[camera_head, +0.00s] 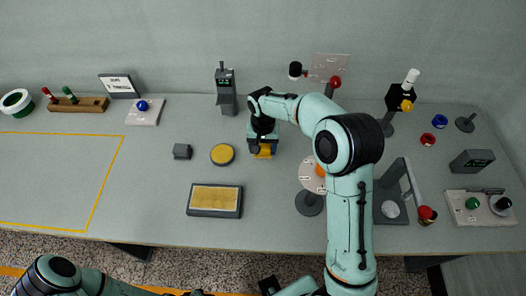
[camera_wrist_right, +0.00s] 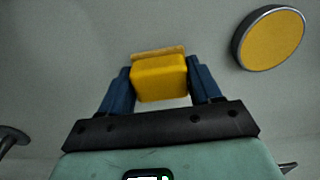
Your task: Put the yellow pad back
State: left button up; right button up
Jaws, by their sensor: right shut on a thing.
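The yellow pad (camera_head: 264,151) is a small yellow block with a tan strip along one edge. My right gripper (camera_head: 263,143) is shut on it, near the middle of the table. In the right wrist view, the pad (camera_wrist_right: 160,78) sits between the two blue fingers of the right gripper (camera_wrist_right: 160,88). I cannot tell whether the pad touches the table. Parts of my left arm show along the bottom left of the head view, but its gripper does not show clearly.
A dark-framed yellow-topped tray (camera_head: 214,213) is in front. A grey handheld device (camera_head: 226,90) stands behind. A round-plated stand (camera_head: 310,203) is to the right.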

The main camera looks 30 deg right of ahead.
aim_at(263, 152)
pick_arm(q)
jog(key=shift+f, duration=0.1)
pick_arm(e)
jog(key=shift+f, duration=1.4)
jog(key=shift+f, duration=0.15)
jog(key=o, duration=1)
pick_arm(q)
jog(key=shift+s+f, duration=0.1)
pick_arm(e)
jog(key=shift+r, duration=0.2)
notch_tip(263, 152, up, 12)
jog(key=shift+p, duration=0.45)
pick_arm(q)
jog(key=shift+w+r, duration=0.5)
jog(key=shift+r, duration=0.25)
